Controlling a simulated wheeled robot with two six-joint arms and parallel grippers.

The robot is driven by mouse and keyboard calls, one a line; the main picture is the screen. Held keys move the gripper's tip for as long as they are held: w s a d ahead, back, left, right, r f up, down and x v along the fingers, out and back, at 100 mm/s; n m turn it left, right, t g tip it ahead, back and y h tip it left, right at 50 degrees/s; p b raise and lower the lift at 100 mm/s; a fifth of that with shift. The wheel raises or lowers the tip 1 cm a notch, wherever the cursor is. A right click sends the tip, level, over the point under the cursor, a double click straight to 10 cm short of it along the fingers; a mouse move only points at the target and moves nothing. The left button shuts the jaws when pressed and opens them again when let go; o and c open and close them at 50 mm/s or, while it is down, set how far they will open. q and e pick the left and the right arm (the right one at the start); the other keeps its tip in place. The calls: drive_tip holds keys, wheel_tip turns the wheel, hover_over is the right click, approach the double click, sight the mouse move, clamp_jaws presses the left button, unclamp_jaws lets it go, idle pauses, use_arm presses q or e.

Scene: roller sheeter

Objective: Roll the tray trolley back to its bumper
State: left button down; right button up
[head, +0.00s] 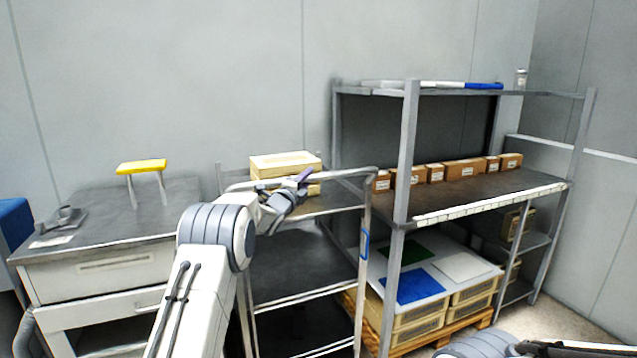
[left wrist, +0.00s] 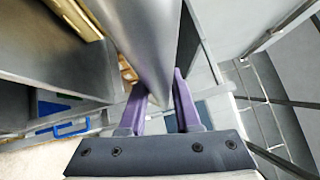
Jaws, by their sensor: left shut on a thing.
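The tray trolley (head: 368,215) is a grey metal frame with dark shelves, standing between the workbench and the tall rack. Cream trays (head: 285,162) are stacked on its upper level. My left gripper (head: 304,180) is at the trolley's top push bar. In the left wrist view its purple fingers (left wrist: 158,100) are on either side of the thick grey bar (left wrist: 150,42), shut on it. A blue handle (head: 364,243) shows at the trolley's right post. I cannot make out the bumper. My right arm shows only at the bottom right edge; its fingers are not seen.
A grey workbench (head: 105,215) with a yellow-topped stand (head: 142,167) is close on the left. The rack (head: 403,150) with brown boxes (head: 465,169) is close on the right. Cream crates (head: 420,323) sit on a wooden pallet (head: 436,342) under it. A wall is behind.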

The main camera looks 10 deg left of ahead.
use_arm(q)
drive_tip(key=shift+a+r, duration=0.2)
drive_tip(key=shift+a, duration=0.1)
drive_tip(key=c, duration=0.6)
unclamp_jaws()
drive_tip(key=shift+w+f, duration=0.15)
drive_tip(key=shift+w, duration=0.05)
drive_tip(key=shift+d, duration=0.1)
drive_tip(key=shift+s+f, duration=0.2)
drive_tip(key=shift+s, duration=0.35)
drive_tip(key=b+v, duration=0.3)
drive_tip(key=v, duration=0.6)
drive_tip(key=shift+s+r, duration=0.1)
drive_tip(key=shift+s, duration=0.1)
